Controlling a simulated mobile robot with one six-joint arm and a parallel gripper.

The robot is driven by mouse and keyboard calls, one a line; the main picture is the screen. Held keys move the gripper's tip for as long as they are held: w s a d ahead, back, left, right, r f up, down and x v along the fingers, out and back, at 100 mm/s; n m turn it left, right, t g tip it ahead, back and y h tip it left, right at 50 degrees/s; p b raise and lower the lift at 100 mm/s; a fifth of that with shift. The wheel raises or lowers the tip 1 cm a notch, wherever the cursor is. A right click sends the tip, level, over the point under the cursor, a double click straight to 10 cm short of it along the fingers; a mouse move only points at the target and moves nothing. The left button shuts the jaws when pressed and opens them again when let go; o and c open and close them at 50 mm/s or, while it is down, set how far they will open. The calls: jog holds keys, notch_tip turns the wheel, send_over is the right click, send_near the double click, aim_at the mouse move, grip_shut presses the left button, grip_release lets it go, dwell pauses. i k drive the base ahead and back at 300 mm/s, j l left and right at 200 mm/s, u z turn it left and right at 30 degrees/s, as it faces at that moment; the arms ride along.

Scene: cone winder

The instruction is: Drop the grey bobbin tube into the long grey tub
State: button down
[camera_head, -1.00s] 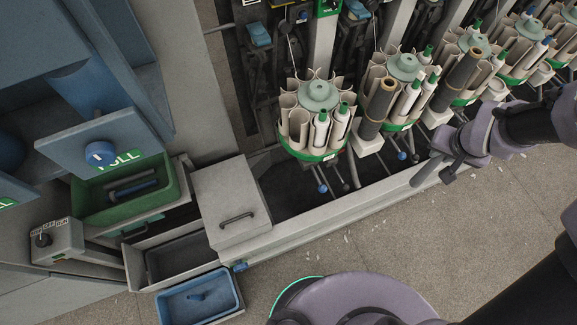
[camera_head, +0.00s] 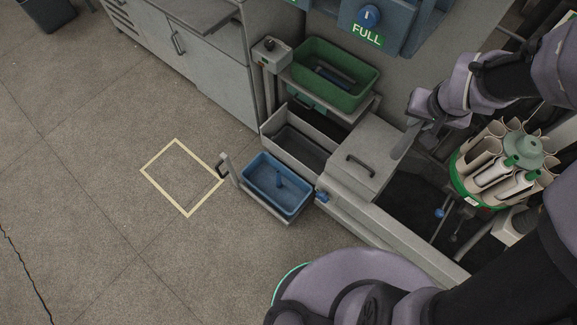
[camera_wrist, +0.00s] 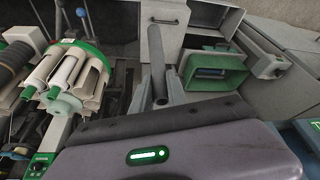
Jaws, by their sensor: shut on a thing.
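My gripper (camera_head: 421,112) is at the upper right of the head view, shut on the grey bobbin tube (camera_head: 404,142). The tube slants down and left from the jaws, above the lidded box. In the wrist view the tube (camera_wrist: 156,60) stands out lengthwise from between the fingers (camera_wrist: 160,95). The long grey tub (camera_head: 284,151) is left of the lidded box, between the green tub and the blue tub. Its dark inside shows no tube that I can make out. The tube is apart from the tub, to its right.
The lidded grey box (camera_head: 352,155) with a handle stands between my gripper and the tub. The green tub (camera_head: 310,82) holds dark tubes; the blue tub (camera_head: 262,200) holds a blue piece. A bobbin carousel (camera_head: 465,190) is at right.

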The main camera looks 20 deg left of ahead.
aim_at(303, 161)
jog(key=k+l+u, duration=0.1)
jog(key=u, duration=0.75)
jog(key=i, duration=0.9)
